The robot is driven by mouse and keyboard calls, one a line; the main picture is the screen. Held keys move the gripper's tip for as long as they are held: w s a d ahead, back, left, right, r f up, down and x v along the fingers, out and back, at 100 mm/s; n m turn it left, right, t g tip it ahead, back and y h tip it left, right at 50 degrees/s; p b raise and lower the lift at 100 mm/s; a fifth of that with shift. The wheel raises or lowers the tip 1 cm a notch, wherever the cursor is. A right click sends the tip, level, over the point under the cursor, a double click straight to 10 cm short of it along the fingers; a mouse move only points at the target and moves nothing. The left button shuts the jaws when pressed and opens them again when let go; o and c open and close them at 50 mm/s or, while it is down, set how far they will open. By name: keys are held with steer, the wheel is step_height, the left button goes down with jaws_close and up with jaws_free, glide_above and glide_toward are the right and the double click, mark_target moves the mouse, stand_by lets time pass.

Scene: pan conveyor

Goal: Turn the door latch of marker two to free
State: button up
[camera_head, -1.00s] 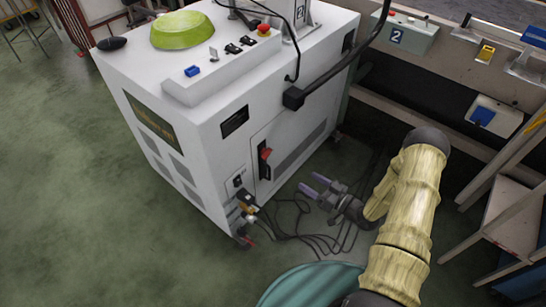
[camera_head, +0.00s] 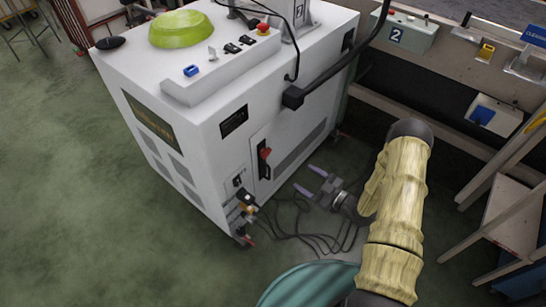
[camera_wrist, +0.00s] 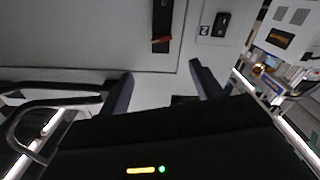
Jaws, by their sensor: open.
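The door latch (camera_head: 264,155) is a red handle on a dark upright plate, on the side of the white machine cabinet (camera_head: 215,170). A "2" marker (camera_head: 298,11) shows on the post on top of this cabinet. In the wrist view the latch (camera_wrist: 161,40) is at the top centre, its red part at the lower end of the dark plate. My gripper (camera_head: 308,179) is open and empty, to the right of and below the latch in the head view, apart from it. In the wrist view its two fingers (camera_wrist: 161,75) point at the cabinet panel below the latch.
Dark cables (camera_head: 300,238) lie on the floor by the cabinet's lower corner. A black bar (camera_head: 320,82) sticks out from the cabinet above the latch. A grey box (camera_head: 405,35) marked 2 and wooden rails stand at right. Green floor is clear at left.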

mark_target(265, 153)
steer(key=b+x, duration=0.3)
steer(key=x, duration=1.2)
steer(key=shift+a, duration=0.25)
steer(key=c, duration=1)
